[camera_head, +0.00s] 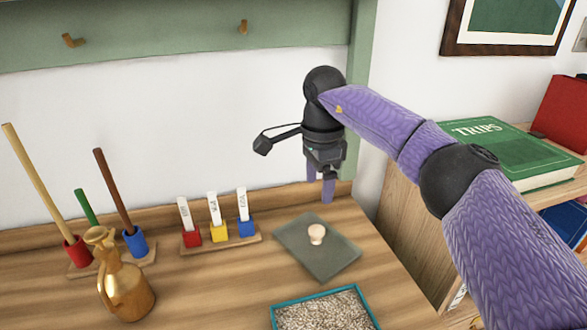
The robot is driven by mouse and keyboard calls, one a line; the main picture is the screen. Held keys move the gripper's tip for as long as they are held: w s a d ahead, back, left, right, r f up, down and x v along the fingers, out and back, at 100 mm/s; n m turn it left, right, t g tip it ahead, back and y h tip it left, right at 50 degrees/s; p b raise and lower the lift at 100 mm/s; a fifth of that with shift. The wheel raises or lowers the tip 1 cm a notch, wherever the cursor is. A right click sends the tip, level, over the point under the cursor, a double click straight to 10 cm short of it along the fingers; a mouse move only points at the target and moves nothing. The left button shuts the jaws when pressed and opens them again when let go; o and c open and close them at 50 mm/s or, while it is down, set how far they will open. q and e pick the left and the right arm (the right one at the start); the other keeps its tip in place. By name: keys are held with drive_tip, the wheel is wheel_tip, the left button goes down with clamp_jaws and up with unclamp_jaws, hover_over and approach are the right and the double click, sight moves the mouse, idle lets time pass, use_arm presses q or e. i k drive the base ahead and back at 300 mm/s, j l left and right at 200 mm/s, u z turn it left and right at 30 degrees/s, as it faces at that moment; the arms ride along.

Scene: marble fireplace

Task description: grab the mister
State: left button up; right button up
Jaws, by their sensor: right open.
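The mister (124,286) is a brass-coloured bottle with a narrow neck and a handle. It stands upright on the wooden table at the front left. My right gripper (320,188) hangs near the back wall, above the table's back edge, with its fingers pointing down. It is open, with nothing seen between the fingers. It is well to the right of the mister and apart from it. My left gripper is not in view.
Coloured cups with sticks (135,242) stand just behind the mister. A rack of labelled blocks (220,234) is to its right. A grey slab with a knob (335,255) and a teal tray of gravel (323,308) lie further right. A green book (510,150) lies on a shelf.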

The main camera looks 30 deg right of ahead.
sight(124, 289)
drive_tip(key=k, duration=1.5)
